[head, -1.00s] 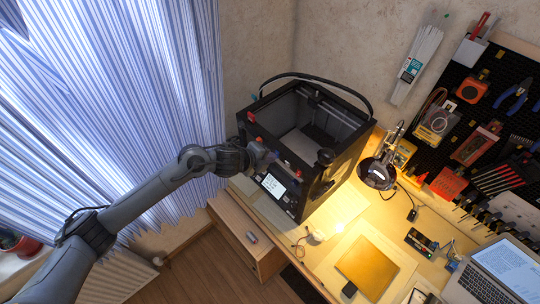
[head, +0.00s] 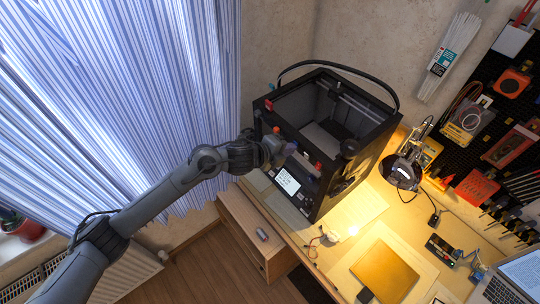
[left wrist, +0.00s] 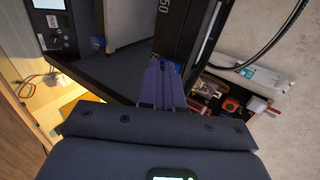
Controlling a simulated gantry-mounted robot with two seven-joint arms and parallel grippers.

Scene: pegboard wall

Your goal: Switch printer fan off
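The black box-shaped 3D printer (head: 366,154) stands on the wooden desk, open at the top. Its lit screen (head: 287,181) is low on the front, and it shows at the top left of the left wrist view (left wrist: 48,4) with a round knob (left wrist: 65,38) below it. My left gripper (head: 290,149) is at the printer's front, above the screen. In the left wrist view its two fingers (left wrist: 164,82) lie side by side with no clear gap and nothing visible between them. I cannot make out a fan switch. My right gripper is not in view.
A black cable arches over the printer's top. A lamp (head: 401,172), a yellow-brown mat (head: 385,272) and a laptop (head: 522,277) are on the desk to the right. Tools hang on the black pegboard. A striped curtain (head: 110,90) fills the left.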

